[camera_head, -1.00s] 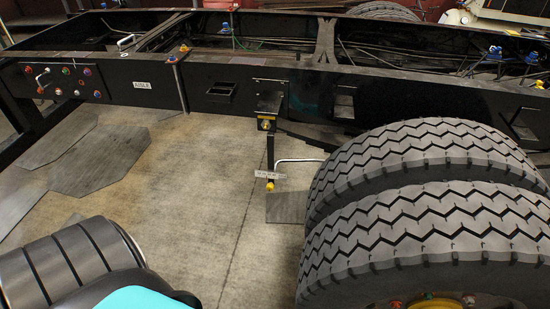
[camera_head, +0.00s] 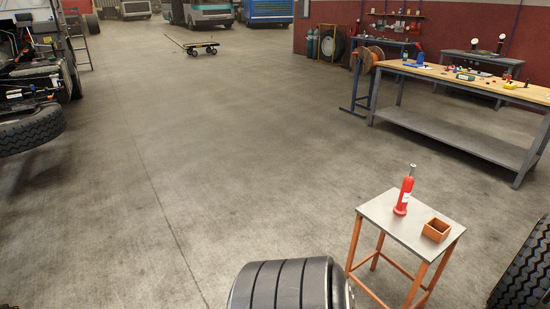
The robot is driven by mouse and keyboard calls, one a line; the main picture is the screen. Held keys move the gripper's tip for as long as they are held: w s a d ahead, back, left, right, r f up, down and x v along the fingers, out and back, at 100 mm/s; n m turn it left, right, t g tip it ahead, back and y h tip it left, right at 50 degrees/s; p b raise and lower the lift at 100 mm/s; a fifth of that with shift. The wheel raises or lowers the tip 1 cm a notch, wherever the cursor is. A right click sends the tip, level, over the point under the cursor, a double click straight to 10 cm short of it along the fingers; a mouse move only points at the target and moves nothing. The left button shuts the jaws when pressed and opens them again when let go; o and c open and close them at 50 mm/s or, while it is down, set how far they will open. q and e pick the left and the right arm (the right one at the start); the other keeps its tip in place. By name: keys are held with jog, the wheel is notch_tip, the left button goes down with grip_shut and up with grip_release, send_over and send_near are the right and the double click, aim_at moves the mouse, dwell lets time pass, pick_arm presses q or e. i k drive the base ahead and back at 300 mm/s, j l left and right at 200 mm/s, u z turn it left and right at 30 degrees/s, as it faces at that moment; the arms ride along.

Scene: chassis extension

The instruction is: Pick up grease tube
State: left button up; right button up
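A red tube (camera_head: 404,194) with a pale label and a grey tip stands upright on a small table (camera_head: 382,208) with a metal top and orange legs. It looks like the grease tube. An open orange-brown box (camera_head: 437,230) sits to its right on the same top, a little apart from it. Neither of my grippers is in view.
A long workbench (camera_head: 440,128) with tools stands at the back right, with a reel stand (camera_head: 366,80) beside it. A truck tire (camera_head: 525,265) is at the right edge. A vehicle with a wheel (camera_head: 30,128) is at the left. The middle floor is clear.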

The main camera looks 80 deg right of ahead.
aim_at(400, 210)
jog(key=z, duration=3.6)
jog(key=i+j, duration=0.15)
